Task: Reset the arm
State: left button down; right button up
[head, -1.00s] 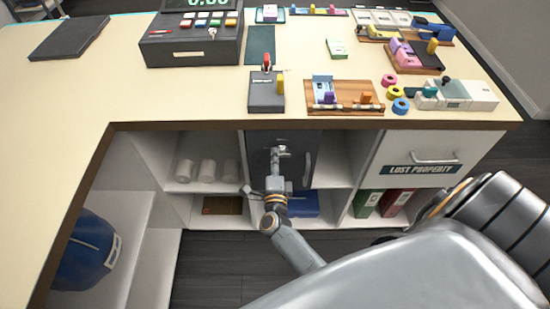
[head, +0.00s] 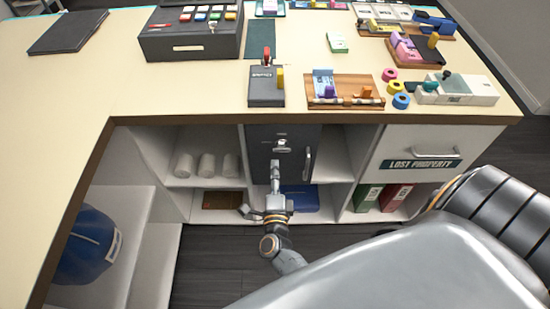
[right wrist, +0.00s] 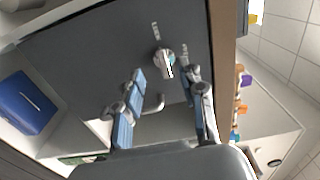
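My right gripper (head: 260,188) is in front of and below the silver knob (head: 282,146) on the dark grey cabinet door (head: 262,138). In the right wrist view the two blue-padded fingers of the gripper (right wrist: 161,74) are spread apart, with nothing held between them. The knob (right wrist: 164,62) shows beyond the fingertips, apart from them. The door is shut, with a vertical silver handle (head: 308,163) at its right. My left gripper is not in view.
The counter (head: 185,98) overhangs the cabinet and carries a cash register (head: 190,45), a small dark box (head: 266,90) and a wooden tray (head: 345,101). Open shelves with white rolls (head: 207,165) lie left of the door. A lost property drawer (head: 425,148) is at the right.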

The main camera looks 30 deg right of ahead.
dwell(0.5)
jog(key=s+a+f+n+g+y, duration=0.1)
jog(key=s+a+f+n+y, duration=0.3)
jog(key=f, duration=0.4)
jog(key=s+a+f+n+g+y, duration=0.2)
jog(key=s+f+n+y, duration=0.1)
jog(key=f+n, duration=0.45)
jog(key=s+a+f+n+g+y, duration=0.1)
jog(key=s+a+f+n+y, duration=0.3)
jog(key=f, duration=0.4)
jog(key=s+d+f+n+g, duration=0.2)
jog(key=s+f+n+g, duration=0.1)
jog(key=s, duration=0.6)
jog(key=s+d+f+n+g+h, duration=0.1)
jog(key=s+d+f+n+g, duration=0.1)
jog(key=s+f, duration=0.4)
jog(key=s+d+f+n+g, duration=0.3)
jog(key=s+f+n+g, duration=0.2)
jog(key=s, duration=0.7)
jog(key=shift+s+f+n, duration=0.15)
jog(key=shift+f+n, duration=0.05)
jog(key=shift+n, duration=0.35)
jog(key=shift+d, duration=0.1)
